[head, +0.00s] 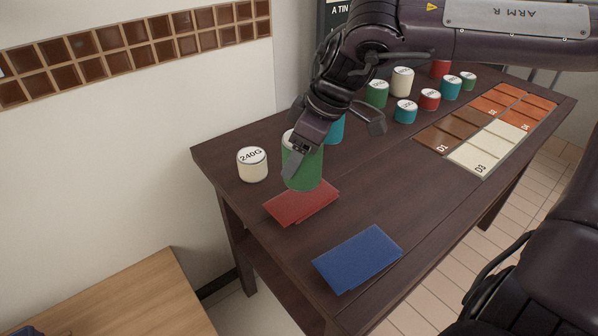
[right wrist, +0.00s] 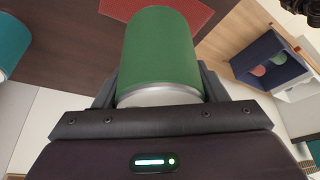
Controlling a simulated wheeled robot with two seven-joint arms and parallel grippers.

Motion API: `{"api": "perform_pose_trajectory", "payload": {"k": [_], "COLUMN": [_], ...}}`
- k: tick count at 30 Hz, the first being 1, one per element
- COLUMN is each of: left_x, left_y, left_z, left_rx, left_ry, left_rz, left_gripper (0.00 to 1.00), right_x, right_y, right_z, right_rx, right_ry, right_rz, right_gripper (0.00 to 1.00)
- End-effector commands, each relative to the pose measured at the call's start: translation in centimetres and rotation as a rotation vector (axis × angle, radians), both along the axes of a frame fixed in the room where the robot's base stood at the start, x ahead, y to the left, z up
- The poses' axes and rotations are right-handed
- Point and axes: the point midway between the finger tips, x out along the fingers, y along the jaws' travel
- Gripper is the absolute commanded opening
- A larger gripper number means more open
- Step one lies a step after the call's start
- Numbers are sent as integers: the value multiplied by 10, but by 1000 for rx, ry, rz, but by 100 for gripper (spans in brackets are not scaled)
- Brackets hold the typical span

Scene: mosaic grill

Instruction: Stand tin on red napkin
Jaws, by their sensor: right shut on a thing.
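A green tin (head: 311,172) with a pale lid stands upright in the jaws of my right gripper (head: 301,150). In the right wrist view the green tin (right wrist: 162,50) sits between both fingers (right wrist: 160,90). The red napkin (head: 301,204) lies flat on the dark table, just in front of the tin in the head view. The tin's lower edge overlaps the napkin's far edge in the picture; I cannot tell whether they touch. The napkin (right wrist: 175,12) also shows beyond the tin in the right wrist view. My left gripper is not in view.
A cream tin (head: 252,165) marked 240G stands left of the held tin, and a teal tin (head: 337,128) behind it. A blue napkin (head: 357,258) lies nearer the front. Several tins and coloured tile panels (head: 487,148) occupy the table's far right.

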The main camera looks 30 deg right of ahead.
Motion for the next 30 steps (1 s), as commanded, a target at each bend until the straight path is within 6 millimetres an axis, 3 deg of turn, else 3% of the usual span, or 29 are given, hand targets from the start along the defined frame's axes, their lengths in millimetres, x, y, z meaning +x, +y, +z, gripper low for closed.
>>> {"api": "perform_pose_trajectory", "payload": {"k": [5,12,25,26,30], "left_x": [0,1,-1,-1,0], "left_y": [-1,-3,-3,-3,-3], "left_z": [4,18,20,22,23], "left_rx": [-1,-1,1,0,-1], "left_ry": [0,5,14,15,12], "left_rz": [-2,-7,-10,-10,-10], "left_gripper": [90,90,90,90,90], "right_x": [0,0,1,0,0], "right_y": [0,0,0,0,0], "right_z": [-11,-43,-46,-47,-46], "right_rx": [1,1,1,0,1], "right_ry": [-2,-2,-3,-1,-1], "right_rz": [1,0,1,1,0], "right_gripper": [27,27,27,69,87]}}
